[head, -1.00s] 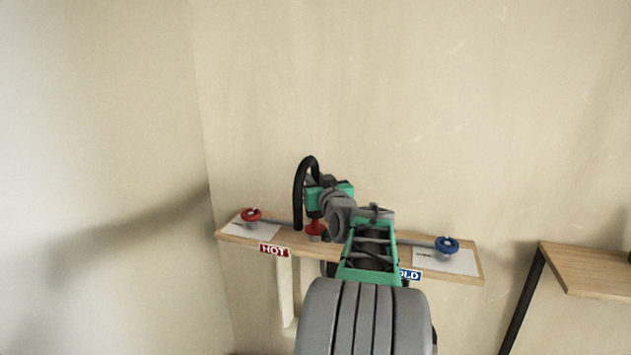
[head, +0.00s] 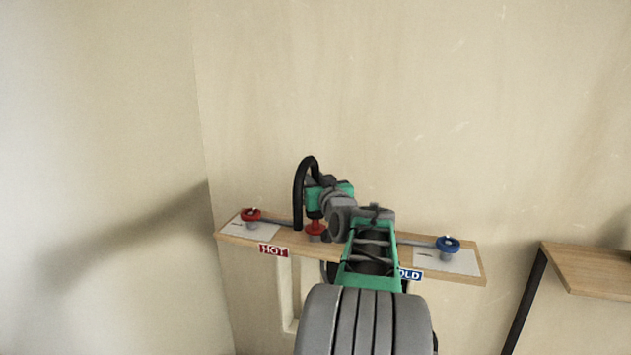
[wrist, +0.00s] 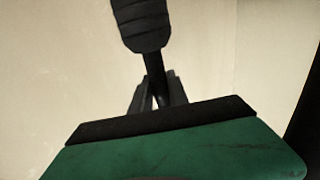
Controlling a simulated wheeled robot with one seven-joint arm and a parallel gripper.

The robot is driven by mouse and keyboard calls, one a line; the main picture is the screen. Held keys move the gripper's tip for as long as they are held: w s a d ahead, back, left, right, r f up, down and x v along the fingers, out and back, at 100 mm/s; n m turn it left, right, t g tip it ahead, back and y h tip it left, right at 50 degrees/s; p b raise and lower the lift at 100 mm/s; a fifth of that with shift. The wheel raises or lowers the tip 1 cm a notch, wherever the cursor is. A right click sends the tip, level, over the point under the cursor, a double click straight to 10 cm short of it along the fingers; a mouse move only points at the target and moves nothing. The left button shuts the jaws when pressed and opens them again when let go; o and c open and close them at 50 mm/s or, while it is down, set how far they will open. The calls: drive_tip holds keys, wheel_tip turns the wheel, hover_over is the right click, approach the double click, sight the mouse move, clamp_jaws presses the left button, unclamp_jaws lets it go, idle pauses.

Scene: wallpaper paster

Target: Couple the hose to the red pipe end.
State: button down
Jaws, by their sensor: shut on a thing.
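The black hose (head: 298,195) rises from the wooden shelf in a tall arch and bends over to my gripper (head: 316,198). In the wrist view, my gripper's fingers (wrist: 157,95) are shut on the hose's thin black neck (wrist: 154,68), with a thicker ribbed dark part (wrist: 142,25) beyond. The red pipe end (head: 315,229) is on the shelf directly below my gripper in the head view. The hose's held end is hidden there, so I cannot tell whether it touches the red pipe end.
A red handwheel (head: 251,214) stands on the shelf's left, above the HOT sign (head: 274,251). A blue handwheel (head: 447,243) stands on the right, near the partly covered COLD sign (head: 411,275). A wooden table (head: 590,268) is at far right. The wall is close behind.

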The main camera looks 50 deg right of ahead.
drive_tip(key=shift+f+b, duration=1.95)
drive_tip(key=shift+b, duration=0.2)
drive_tip(key=c, duration=1.2)
unclamp_jaws()
drive_tip(key=shift+f, duration=0.1)
drive_tip(key=b+v, duration=0.1)
drive_tip(key=v, duration=0.6)
drive_tip(key=shift+s+a+b, duration=0.2)
drive_tip(key=shift+s+b, duration=0.15)
drive_tip(key=shift+b, duration=0.05)
drive_tip(key=shift+s, duration=0.1)
